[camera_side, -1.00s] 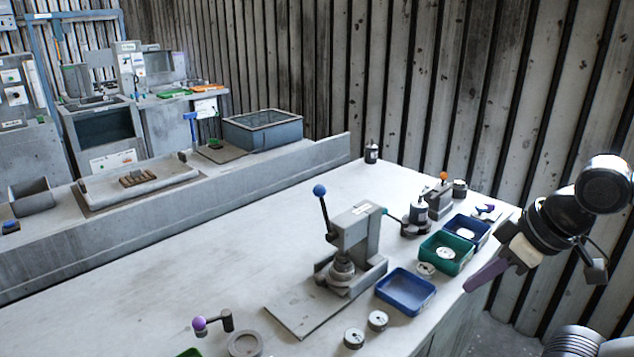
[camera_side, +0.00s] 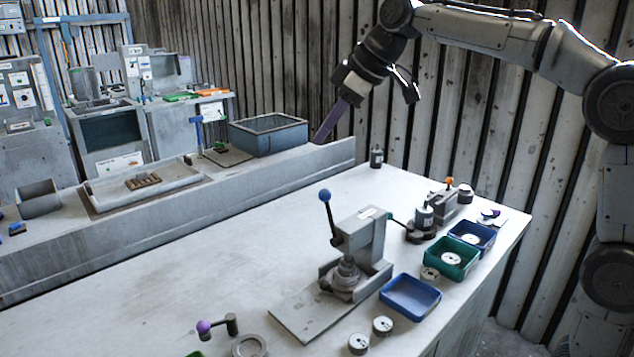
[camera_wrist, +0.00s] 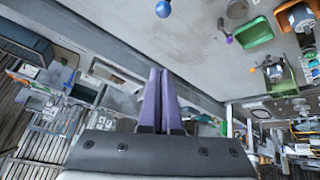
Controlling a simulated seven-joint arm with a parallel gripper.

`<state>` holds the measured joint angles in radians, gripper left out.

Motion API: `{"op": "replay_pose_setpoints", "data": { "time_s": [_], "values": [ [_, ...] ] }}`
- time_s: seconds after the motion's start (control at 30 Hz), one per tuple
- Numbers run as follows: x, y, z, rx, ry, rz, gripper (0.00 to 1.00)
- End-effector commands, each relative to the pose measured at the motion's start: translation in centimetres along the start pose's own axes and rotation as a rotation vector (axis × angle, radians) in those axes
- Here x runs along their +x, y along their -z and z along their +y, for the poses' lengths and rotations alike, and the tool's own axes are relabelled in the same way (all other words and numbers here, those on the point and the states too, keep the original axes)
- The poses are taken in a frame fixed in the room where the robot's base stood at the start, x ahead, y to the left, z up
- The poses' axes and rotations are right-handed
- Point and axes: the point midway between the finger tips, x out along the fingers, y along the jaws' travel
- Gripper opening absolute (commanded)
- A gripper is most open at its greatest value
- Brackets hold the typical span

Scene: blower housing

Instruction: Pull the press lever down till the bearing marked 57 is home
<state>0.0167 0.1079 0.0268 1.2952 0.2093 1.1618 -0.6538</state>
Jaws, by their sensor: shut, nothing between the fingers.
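The press (camera_side: 362,240) stands on the bench with its lever (camera_side: 331,218) raised, tilted slightly left, and topped by a blue knob (camera_side: 325,195). A blue knob also shows at the top edge of the wrist view (camera_wrist: 163,9). A round grey metal part (camera_side: 347,270) sits low in the press under the ram; I cannot read a number on it, nor tell how far a bearing is seated. My gripper (camera_side: 321,140), with purple fingers, is shut and empty, in the air behind and well away from the lever. The shut fingers also show in the wrist view (camera_wrist: 160,74).
A blue bin (camera_side: 410,297), a green bin (camera_side: 453,258) and another blue bin (camera_side: 472,236) stand right of the press. Small round parts (camera_side: 382,326) lie in front. A purple-knobbed crank (camera_side: 217,327) is at front left. A raised ledge (camera_side: 180,215) runs along the back.

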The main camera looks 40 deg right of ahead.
Motion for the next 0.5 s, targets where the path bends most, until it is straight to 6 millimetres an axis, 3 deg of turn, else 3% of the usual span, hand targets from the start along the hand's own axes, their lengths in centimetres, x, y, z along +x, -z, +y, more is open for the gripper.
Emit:
{"op": "replay_pose_setpoints", "data": {
  "time_s": [0.1, 0.37, 0.5],
  "values": [
    [2.1, -0.3, 0.4, 0.009, 0.018, -0.031, 0.00],
    [4.9, -0.6, 0.4, 0.013, 0.025, -0.042, 0.00],
    [7.7, -0.7, 0.3, 0.013, 0.026, -0.044, 0.00]
  ]
}}
